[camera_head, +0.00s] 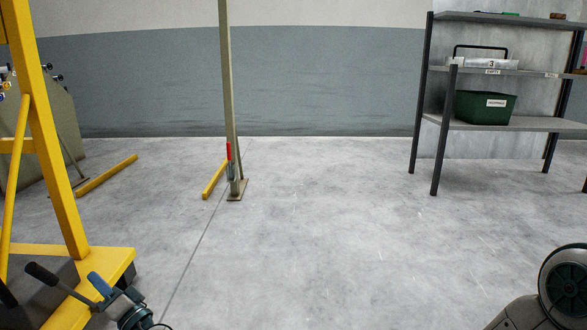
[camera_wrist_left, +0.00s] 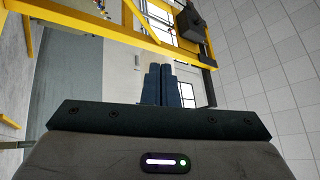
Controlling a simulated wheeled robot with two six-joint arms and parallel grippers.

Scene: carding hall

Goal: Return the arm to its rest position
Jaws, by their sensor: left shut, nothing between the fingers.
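My left gripper (camera_head: 96,281) shows at the lower left of the head view, with blue fingers close to a yellow frame (camera_head: 70,215). In the left wrist view, the blue fingers of this gripper (camera_wrist_left: 161,72) are together, with nothing seen between them. The wrist view looks up past the fingers to yellow beams (camera_wrist_left: 150,35) and a pale tiled ceiling. A rounded grey and dark part of my right arm shows at the lower right of the head view. My right gripper is out of view.
A dark-gripped lever (camera_head: 42,273) lies beside the left gripper. A post (camera_head: 231,100) stands on a foot plate left of the middle. A shelf rack (camera_head: 480,122) at the right holds a green bin (camera_head: 480,108). The grey floor between is clear.

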